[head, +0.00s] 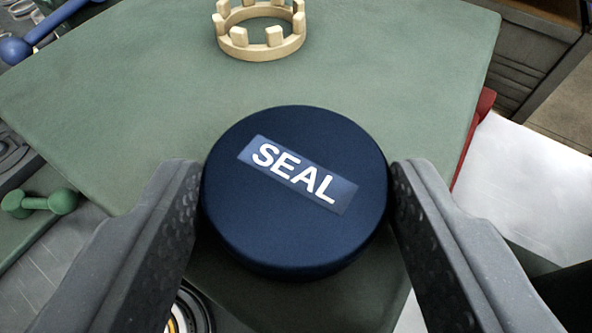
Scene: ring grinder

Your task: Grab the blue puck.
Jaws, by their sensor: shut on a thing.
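The blue puck (290,235) is a dark blue round disc with a white "SEAL" label on its top face. It sits in the middle of the head view. My gripper (296,200) has one finger on the puck's left side and the other on its right side, and it is shut on the puck. The puck is over the lower part of a green surface (130,120). I cannot tell whether it touches that surface or is held above it.
A cream ring with upright teeth (262,45) sits on the green surface at the top. A green dumbbell-shaped piece (40,203) is at the left, and a blue one (45,30) at the top left. A white surface (525,185) lies at the right.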

